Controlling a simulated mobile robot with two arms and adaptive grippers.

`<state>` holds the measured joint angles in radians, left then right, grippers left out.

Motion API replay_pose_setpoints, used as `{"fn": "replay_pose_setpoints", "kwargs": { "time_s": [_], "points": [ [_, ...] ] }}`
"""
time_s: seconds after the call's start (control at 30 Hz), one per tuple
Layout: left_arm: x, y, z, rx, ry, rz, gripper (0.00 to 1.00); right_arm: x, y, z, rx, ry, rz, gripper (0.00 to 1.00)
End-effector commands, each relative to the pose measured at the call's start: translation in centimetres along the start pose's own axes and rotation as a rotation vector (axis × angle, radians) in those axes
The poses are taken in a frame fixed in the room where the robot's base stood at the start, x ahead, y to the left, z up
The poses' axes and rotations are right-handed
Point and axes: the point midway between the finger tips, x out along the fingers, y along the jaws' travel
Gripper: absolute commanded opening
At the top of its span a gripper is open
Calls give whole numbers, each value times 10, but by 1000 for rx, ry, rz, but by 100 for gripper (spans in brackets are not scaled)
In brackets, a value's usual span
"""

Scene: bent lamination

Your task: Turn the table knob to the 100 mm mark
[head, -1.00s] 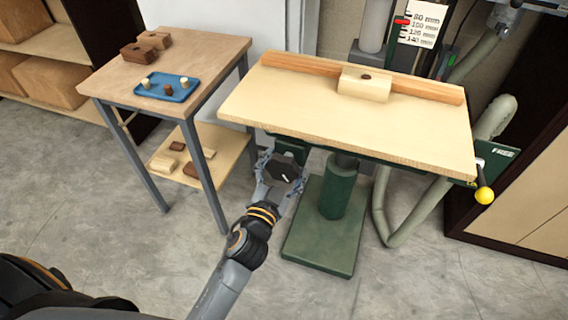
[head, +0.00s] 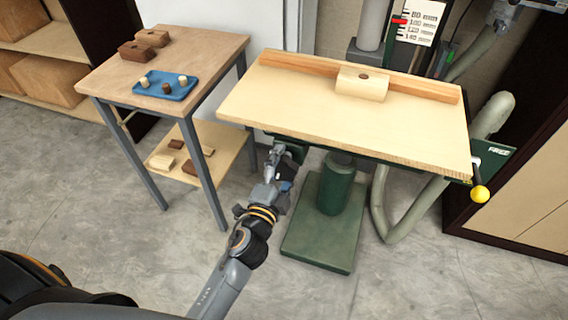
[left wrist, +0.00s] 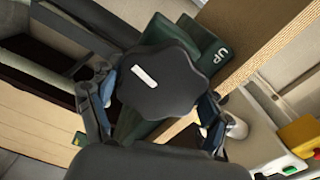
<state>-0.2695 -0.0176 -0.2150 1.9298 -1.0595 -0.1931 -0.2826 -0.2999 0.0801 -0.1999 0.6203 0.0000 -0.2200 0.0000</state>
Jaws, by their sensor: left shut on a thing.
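The table knob (left wrist: 165,78) is black and lobed, with a white mark on its face, and fills the middle of the left wrist view. My left gripper (left wrist: 158,100) has a finger on each side of it and is shut on it. In the head view my left gripper (head: 283,160) is under the front left edge of the tilting wooden table (head: 300,105) and largely hides the knob. A scale card (head: 417,25) with 80 to 140 mm marks stands behind, with a red pointer (head: 399,20) at its upper part; the exact reading is unclear. My right gripper is not in view.
A green plate marked UP (left wrist: 215,55) sits behind the knob. A green column (head: 335,185) and base carry the table. A yellow-ball lever (head: 480,193) is at the right by a FREE label. A side table (head: 195,50) with a blue tray (head: 165,86) stands left.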

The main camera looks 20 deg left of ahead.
Motion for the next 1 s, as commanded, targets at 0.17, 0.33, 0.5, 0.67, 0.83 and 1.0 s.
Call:
{"fn": "replay_pose_setpoints", "kwargs": {
  "time_s": [0.17,0.33,0.5,0.67,0.83,1.0],
  "points": [
    [3,-12,-2,54,6,-23,47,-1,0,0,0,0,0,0],
    [3,-12,-2,72,6,-23,47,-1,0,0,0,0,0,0],
    [3,-12,-2,75,5,-23,47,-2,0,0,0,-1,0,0],
    [3,-12,-2,74,5,-23,47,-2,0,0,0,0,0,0],
    [2,-11,-2,73,4,-21,100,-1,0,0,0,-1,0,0],
    [2,-8,-1,72,3,-16,100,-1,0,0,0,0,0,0]
  ]
}}
